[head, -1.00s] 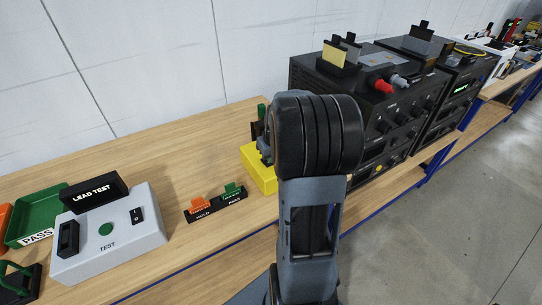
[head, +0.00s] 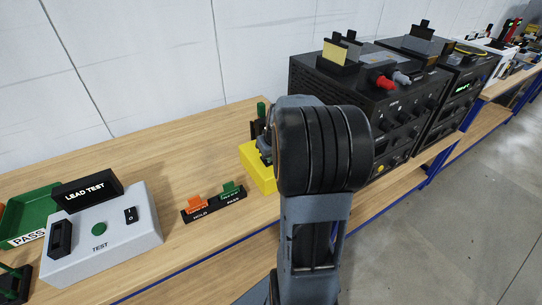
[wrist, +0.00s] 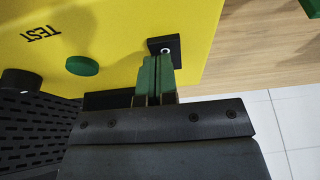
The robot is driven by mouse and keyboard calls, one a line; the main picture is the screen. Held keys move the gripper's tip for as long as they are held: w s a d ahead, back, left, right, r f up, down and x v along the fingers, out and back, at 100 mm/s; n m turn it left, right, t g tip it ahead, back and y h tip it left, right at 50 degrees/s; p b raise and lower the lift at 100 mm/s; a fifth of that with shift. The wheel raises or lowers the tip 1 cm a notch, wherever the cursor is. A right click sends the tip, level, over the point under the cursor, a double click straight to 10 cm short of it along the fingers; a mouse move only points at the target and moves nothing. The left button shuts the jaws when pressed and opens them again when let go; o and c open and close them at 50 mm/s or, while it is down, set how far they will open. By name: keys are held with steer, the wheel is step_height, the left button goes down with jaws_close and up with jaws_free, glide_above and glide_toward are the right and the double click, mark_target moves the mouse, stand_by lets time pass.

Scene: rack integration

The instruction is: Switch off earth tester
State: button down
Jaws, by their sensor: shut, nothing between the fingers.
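The earth tester is a yellow box (head: 258,172), partly hidden behind my arm in the head view. In the wrist view its yellow face (wrist: 120,28) shows a TEST label, a round green button (wrist: 82,66) and a small black switch (wrist: 164,45) with a pale round spot near the box's edge. My gripper (wrist: 155,62) is shut and empty, its green fingers together. Its fingertips are right at the switch in the picture; I cannot tell whether they touch it. The gripper is hidden in the head view.
A grey LEAD TEST box (head: 100,240) and a green PASS tray (head: 38,213) are at the left of the wooden bench. A HOLD/PASS tag holder (head: 213,209) stands left of the yellow box. Black rack instruments (head: 400,105) stand to the right.

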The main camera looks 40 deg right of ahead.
steer(key=shift+w+r, duration=0.15)
steer(key=shift+w, duration=0.2)
steer(key=shift+r, duration=0.2)
steer(key=p+v, duration=0.1)
steer(key=v, duration=0.1)
steer(key=w+p+v, duration=0.1)
steer(key=p+v, duration=0.1)
steer(key=shift+s+r, duration=0.1)
steer(key=shift+r, duration=0.1)
steer(key=s+b+v, duration=0.1)
steer(key=s+v, duration=0.1)
steer(key=v, duration=0.7)
steer(key=shift+f+b, duration=0.25)
steer(key=shift+b, duration=0.1)
steer(key=shift+s+a, duration=0.1)
steer(key=shift+a, duration=0.05)
